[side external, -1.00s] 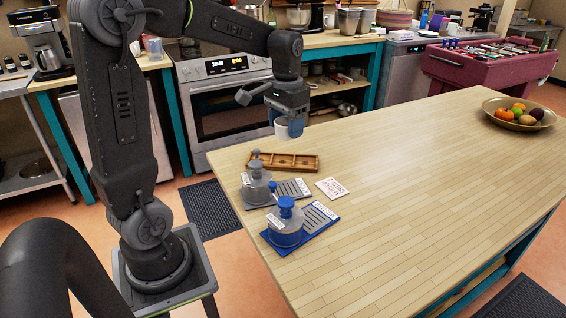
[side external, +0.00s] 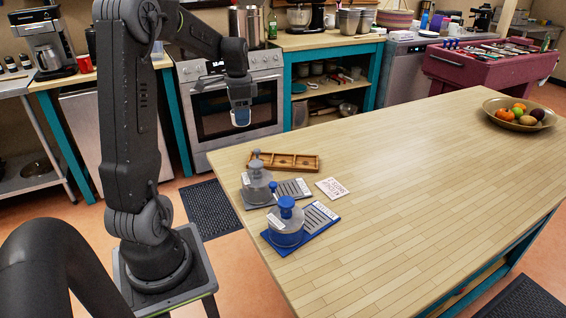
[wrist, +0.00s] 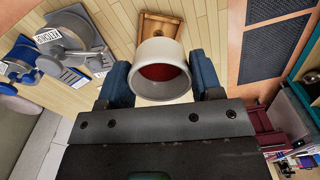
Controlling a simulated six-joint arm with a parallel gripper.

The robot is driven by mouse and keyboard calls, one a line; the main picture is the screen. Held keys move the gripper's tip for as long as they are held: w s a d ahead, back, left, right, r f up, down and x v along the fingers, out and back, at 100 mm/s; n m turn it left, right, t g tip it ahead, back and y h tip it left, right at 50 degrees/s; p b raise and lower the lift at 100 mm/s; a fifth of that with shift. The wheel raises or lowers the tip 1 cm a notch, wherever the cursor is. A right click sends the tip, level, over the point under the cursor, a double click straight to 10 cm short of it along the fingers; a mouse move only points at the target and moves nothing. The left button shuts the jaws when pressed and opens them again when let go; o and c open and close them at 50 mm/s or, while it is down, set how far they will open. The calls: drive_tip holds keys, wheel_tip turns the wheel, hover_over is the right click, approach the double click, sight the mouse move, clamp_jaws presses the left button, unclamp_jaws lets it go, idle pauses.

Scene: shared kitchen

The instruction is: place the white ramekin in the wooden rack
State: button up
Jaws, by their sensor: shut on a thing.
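The white ramekin (wrist: 146,83) is held between the two blue fingers of my gripper (wrist: 160,84) in the wrist view. Its inside shows dark red. In the side external view, my gripper (side external: 240,112) holds the ramekin (side external: 241,119) in the air, off the table's far left edge, with the oven behind it. The wooden rack (side external: 283,161) lies on the table at the far left end; its compartments look empty. In the wrist view, the rack (wrist: 150,20) shows beyond the ramekin, which hides part of it.
A grey-lidded pot (side external: 257,187) and a blue-lidded pot (side external: 286,227) stand on labelled mats in front of the rack. A printed card (side external: 332,188) lies beside them. A fruit bowl (side external: 490,108) stands far right. The middle of the table is clear.

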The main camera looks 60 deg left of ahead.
hover_over(283, 162)
wheel_tip(283, 162, down, 8)
drive_tip(key=shift+f, duration=2.25)
drive_tip(key=shift+f, duration=0.2)
drive_tip(key=o, duration=1)
drive_tip(key=shift+r, duration=0.1)
